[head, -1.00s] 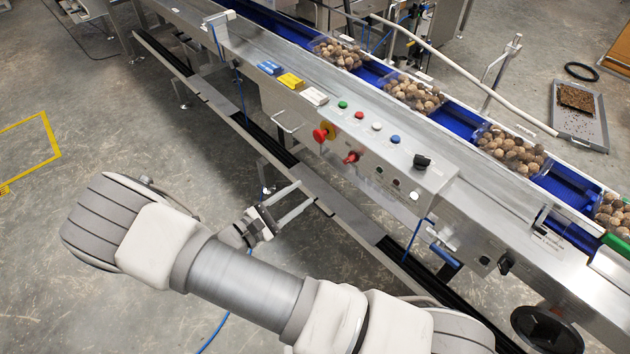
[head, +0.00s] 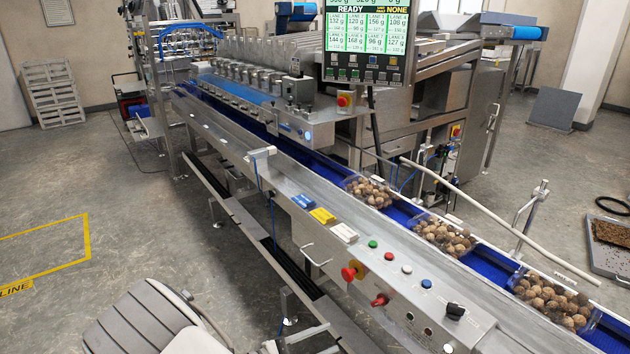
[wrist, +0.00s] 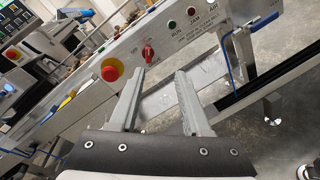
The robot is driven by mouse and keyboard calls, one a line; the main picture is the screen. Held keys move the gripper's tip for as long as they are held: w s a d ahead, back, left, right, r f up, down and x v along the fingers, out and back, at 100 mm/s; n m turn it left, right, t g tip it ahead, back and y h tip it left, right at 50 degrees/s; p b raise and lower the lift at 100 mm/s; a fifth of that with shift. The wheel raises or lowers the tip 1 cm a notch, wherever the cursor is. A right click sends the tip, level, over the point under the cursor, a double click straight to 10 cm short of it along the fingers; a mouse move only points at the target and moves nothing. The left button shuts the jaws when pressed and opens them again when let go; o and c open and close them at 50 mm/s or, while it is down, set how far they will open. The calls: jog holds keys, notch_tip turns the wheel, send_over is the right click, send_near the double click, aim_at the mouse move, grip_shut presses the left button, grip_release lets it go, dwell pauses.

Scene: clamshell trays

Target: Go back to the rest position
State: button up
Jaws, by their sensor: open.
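My gripper (wrist: 158,100) is open in the wrist view. Its two grey fingers stand apart with nothing between them. Beyond them is the side of the conveyor's control panel, with a red knob on a yellow base (wrist: 111,70) and a red switch (wrist: 148,53). In the head view part of my arm shows at the bottom left, and the finger ends (head: 304,334) show at the bottom edge, in front of the conveyor's near side.
The conveyor (head: 330,175) carries clear trays of round brown items (head: 445,235) on a blue belt. A weighing machine with a screen (head: 367,42) stands behind. Open floor with yellow lines (head: 85,235) lies to the left. White crates (head: 55,95) stand at the far left.

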jog(key=s+d+r+m+g+y, duration=0.1)
jog(key=s+d+r+m+y, duration=0.35)
jog(key=r, duration=0.45)
jog(key=s+d+r+m+g+y, duration=0.1)
jog(key=s+d+r+m+y, duration=0.4)
jog(key=r, duration=0.4)
jog(key=s+d+r+m+g+y, duration=0.1)
jog(key=s+d+r+m+y, duration=0.2)
jog(key=s+r+m+y, duration=0.45)
notch_tip(320, 180, up, 16)
jog(key=w+h+p, duration=0.1)
jog(key=h+p, duration=0.1)
jog(key=p, duration=1.2)
jog(key=shift+n, duration=0.4)
jog(key=shift+d+f, duration=0.15)
